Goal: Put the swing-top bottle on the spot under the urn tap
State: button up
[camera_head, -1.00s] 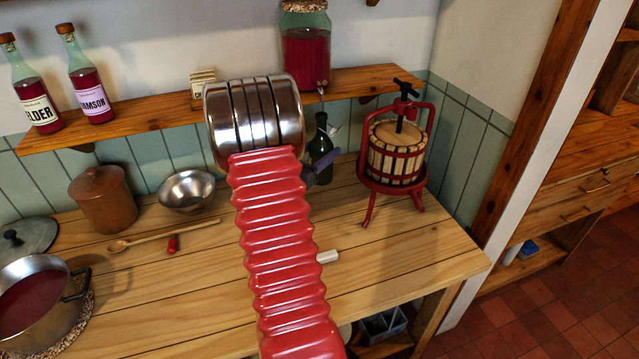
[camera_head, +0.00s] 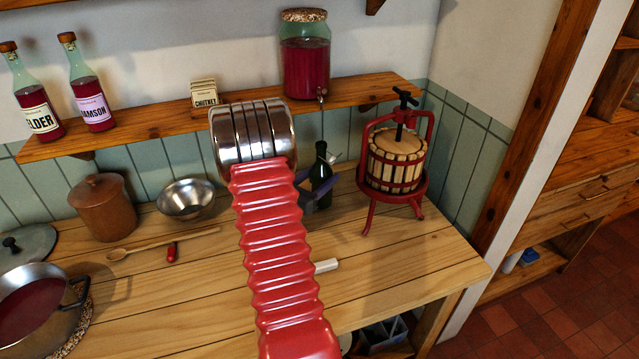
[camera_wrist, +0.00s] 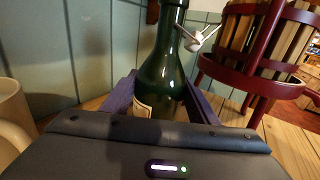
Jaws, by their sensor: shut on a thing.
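The swing-top bottle (camera_head: 321,172), dark green with a pale stopper on a wire, is upright below the urn. In the wrist view the bottle (camera_wrist: 165,70) stands between the purple fingers of my gripper (camera_wrist: 164,100), which is shut on its body. Part of its cream label shows. In the head view my gripper (camera_head: 312,192) is largely hidden behind my arm. The urn (camera_head: 305,65), a glass jar of red liquid with a cork lid, sits on the wall shelf. Its tap (camera_head: 321,96) is above the bottle. I cannot tell whether the bottle's base touches the table; the spot is not visible.
A red fruit press (camera_head: 396,160) stands close right of the bottle. A cream mug (camera_wrist: 12,112) is at left in the wrist view. A steel bowl (camera_head: 187,198), brown crock (camera_head: 104,205) and wooden spoon (camera_head: 160,243) lie left. The table's front right (camera_head: 410,265) is clear.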

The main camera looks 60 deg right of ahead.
jog(key=shift+f, duration=0.8)
jog(key=shift+f, duration=0.1)
jog(key=o, duration=1.8)
jog(key=shift+o, duration=0.2)
jog(key=w+a, duration=0.2)
jog(key=a, duration=0.9)
jog(key=shift+w+a, duration=0.15)
jog(key=shift+a, duration=0.25)
